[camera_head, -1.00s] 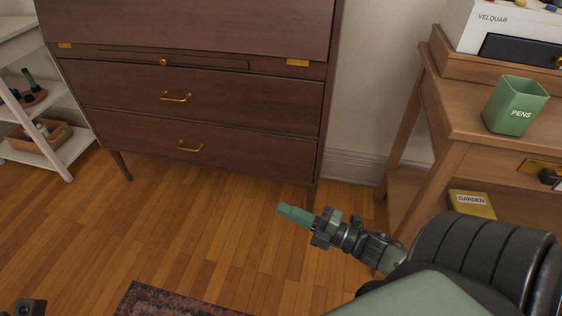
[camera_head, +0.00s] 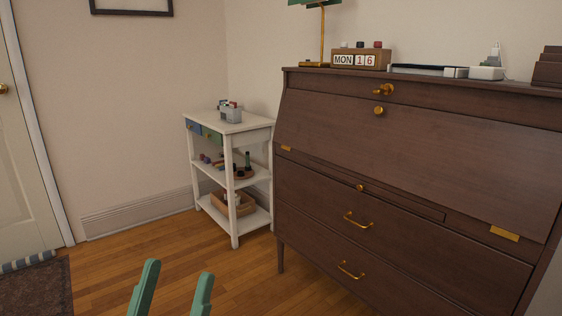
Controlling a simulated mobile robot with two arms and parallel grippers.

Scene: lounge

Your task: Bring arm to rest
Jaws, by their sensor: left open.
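My left gripper (camera_head: 175,287) shows at the bottom edge of the head view, left of the middle. Its two green fingers point up and stand apart, with nothing between them. The rest of the left arm is below the picture. The gripper is in front of the wooden floor and apart from the furniture. My right gripper is not in view.
A dark wooden desk (camera_head: 418,150) with brass handles fills the right side. A white shelf unit (camera_head: 234,184) stands to its left. A door (camera_head: 28,165) and a dark rug (camera_head: 35,288) are at the far left. Bare floor (camera_head: 110,262) lies between.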

